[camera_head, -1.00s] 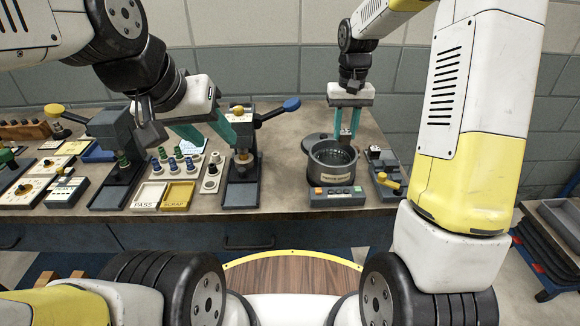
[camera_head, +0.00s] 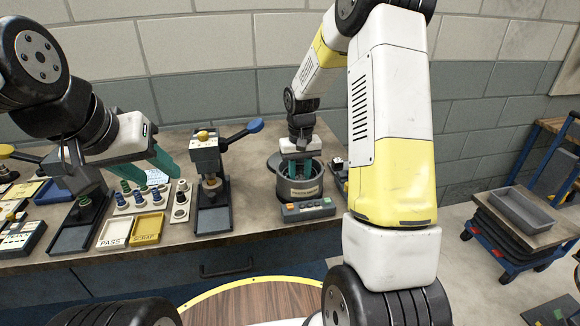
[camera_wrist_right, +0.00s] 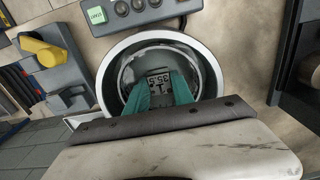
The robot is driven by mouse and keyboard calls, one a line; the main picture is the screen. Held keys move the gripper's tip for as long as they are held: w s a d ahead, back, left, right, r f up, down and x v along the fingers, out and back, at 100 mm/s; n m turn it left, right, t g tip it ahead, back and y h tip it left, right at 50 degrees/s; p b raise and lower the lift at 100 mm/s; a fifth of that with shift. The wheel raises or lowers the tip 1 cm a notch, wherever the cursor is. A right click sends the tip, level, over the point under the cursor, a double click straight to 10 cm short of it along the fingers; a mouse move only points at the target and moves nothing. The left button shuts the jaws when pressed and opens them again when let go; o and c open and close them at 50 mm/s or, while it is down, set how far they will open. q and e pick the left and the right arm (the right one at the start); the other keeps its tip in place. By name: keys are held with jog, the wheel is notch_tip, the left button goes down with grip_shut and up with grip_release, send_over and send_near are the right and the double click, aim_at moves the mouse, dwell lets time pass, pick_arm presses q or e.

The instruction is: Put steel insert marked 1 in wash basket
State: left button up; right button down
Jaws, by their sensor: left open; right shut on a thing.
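A round grey steel pot (camera_head: 292,191) stands on the bench behind a small control box. It may be the wash vessel; I cannot make out a separate basket. My right gripper (camera_head: 299,174) reaches down into it, fingers below the rim. In the right wrist view the pot's pale rim (camera_wrist_right: 213,62) surrounds my teal fingers. They are shut on a small grey insert (camera_wrist_right: 158,79) with dark markings, perhaps including a 1. Its lower part is hidden. My left gripper (camera_head: 157,176) is open and empty above the left part of the bench, near the rack of small posts.
A lever press (camera_head: 209,165) with a blue knob stands left of the pot. PASS (camera_head: 115,233) and SCRAP (camera_head: 148,229) trays lie at the front left. The control box (camera_head: 308,208) is in front of the pot. A cart with a grey bin (camera_head: 522,208) stands far right.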

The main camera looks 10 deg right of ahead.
aim_at(300, 178)
jog(key=shift+f, duration=0.15)
jog(key=c, duration=1.1)
grip_release()
jog(key=s+r+t, duration=0.1)
jog(key=s+r, duration=0.2)
jog(key=r, duration=0.6)
jog(key=s+r, duration=0.2)
jog(key=r, duration=0.7)
jog(key=s+r+t, duration=0.1)
jog(key=s, duration=0.5)
jog(key=s+a+r+t+y, duration=0.1)
jog(key=s+r+t, duration=0.1)
jog(key=s, duration=0.5)
jog(key=s+a+r+t+y, duration=0.1)
jog(key=s+r+t, duration=0.1)
jog(key=s, duration=0.4)
jog(key=shift+s+r, duration=0.15)
jog(key=shift+r, duration=0.1)
